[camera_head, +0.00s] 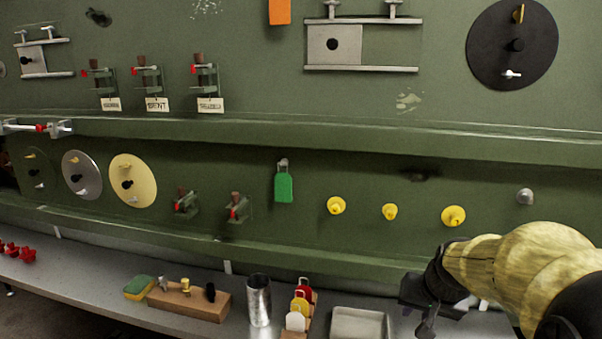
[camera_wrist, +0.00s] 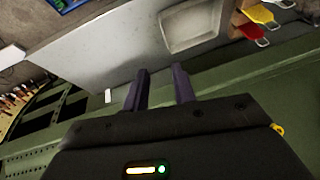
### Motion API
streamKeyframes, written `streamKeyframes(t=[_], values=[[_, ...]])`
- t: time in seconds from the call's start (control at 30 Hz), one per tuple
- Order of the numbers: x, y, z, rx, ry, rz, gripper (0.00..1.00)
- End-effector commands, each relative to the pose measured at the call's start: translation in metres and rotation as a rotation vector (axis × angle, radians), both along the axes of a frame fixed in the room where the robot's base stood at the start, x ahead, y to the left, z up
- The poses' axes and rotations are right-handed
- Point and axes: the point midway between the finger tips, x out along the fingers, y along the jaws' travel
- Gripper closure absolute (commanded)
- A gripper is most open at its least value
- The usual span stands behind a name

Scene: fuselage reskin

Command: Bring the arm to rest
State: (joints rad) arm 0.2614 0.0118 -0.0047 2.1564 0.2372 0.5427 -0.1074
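My arm, in a yellowish sleeve, enters the head view at the lower right. My gripper (camera_head: 425,312) is dark and hangs in front of the right part of the grey shelf (camera_head: 75,277), to the right of the metal tray (camera_head: 358,324). In the wrist view my gripper (camera_wrist: 161,74) shows two dark fingers with a gap between them. Nothing is held between them. The shelf (camera_wrist: 100,50) and the tray (camera_wrist: 190,25) lie beyond the fingers in that view.
The green panel (camera_head: 330,235) rises behind the shelf, with yellow knobs (camera_head: 390,212) and a green tag (camera_head: 284,187). A metal cup (camera_head: 259,300), a wooden block (camera_head: 190,302), a sponge (camera_head: 139,288) and coloured tags (camera_head: 299,303) stand left of the tray.

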Motion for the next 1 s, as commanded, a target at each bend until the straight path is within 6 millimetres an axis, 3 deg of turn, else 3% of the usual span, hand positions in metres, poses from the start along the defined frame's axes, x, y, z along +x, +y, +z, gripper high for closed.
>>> streamKeyframes(t=[0.03,0.2,0.37,1.0], values=[[-0.016,0.020,-0.018,-0.016,0.045,0.052,0.74],[-0.072,0.065,-0.071,-0.079,0.163,0.212,0.74],[-0.109,0.082,-0.095,-0.114,0.218,0.304,0.74],[-0.113,0.083,-0.099,-0.118,0.224,0.316,0.74]])
